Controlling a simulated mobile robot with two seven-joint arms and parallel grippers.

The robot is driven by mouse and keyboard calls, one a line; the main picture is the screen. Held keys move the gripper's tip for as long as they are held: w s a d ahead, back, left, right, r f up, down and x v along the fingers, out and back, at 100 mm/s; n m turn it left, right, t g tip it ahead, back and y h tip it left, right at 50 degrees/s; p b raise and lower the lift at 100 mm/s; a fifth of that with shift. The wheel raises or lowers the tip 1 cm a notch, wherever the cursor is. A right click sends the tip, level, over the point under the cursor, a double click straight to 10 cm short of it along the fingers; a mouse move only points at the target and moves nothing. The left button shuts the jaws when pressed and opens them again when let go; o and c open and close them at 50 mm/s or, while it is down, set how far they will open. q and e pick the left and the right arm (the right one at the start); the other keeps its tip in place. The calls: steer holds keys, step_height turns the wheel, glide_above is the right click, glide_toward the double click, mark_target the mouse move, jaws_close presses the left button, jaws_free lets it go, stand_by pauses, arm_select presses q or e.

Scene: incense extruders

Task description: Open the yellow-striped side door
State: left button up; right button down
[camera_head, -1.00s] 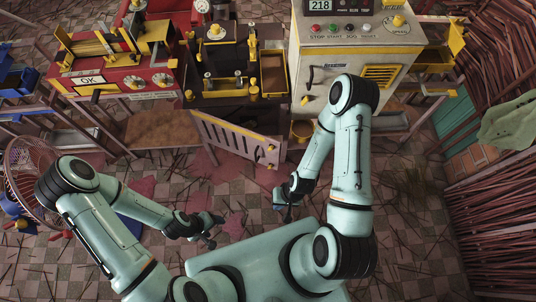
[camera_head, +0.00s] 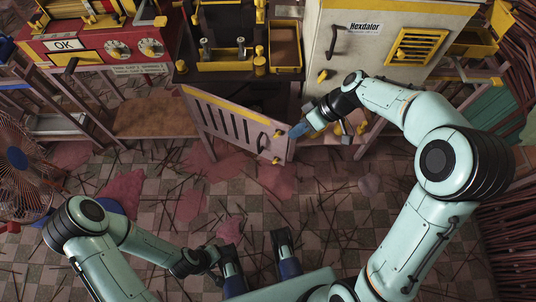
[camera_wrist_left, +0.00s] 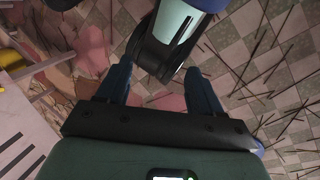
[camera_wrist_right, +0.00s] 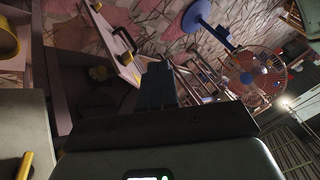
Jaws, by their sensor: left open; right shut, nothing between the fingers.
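The side door (camera_head: 228,123) is a pale slotted panel with a yellow stripe along its top, below the dark machine. It stands ajar, its right edge swung out from the frame. A handle (camera_head: 278,137) sits near that edge; in the right wrist view the door (camera_wrist_right: 112,42) shows at upper left with a dark handle. My right gripper (camera_head: 300,129) is shut and empty, its blue fingertips at the door's free edge; I cannot tell whether they touch. My left gripper (camera_wrist_left: 160,88) is open and empty over the floor, away from the door.
The pale cabinet (camera_head: 385,50) stands right of the door, the red machine (camera_head: 100,45) at the left. A fan (camera_head: 25,170) stands at far left and also shows in the right wrist view (camera_wrist_right: 255,75).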

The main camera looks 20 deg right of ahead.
arm_select(q)
steer(key=shift+w+a+f+t+b, duration=0.2)
steer(key=shift+w+a+f+b, duration=0.15)
steer(key=shift+w+f, duration=0.2)
steer(key=shift+w+a+f+t+b, duration=0.2)
steer(key=shift+w+f+b, duration=0.2)
steer(key=shift+w, duration=0.25)
arm_select(e)
steer(key=a+f, duration=0.7)
steer(key=a, duration=0.2)
steer(key=shift+s+a+f, duration=0.2)
steer(key=shift+s+f, duration=0.1)
steer(key=shift+s, duration=0.05)
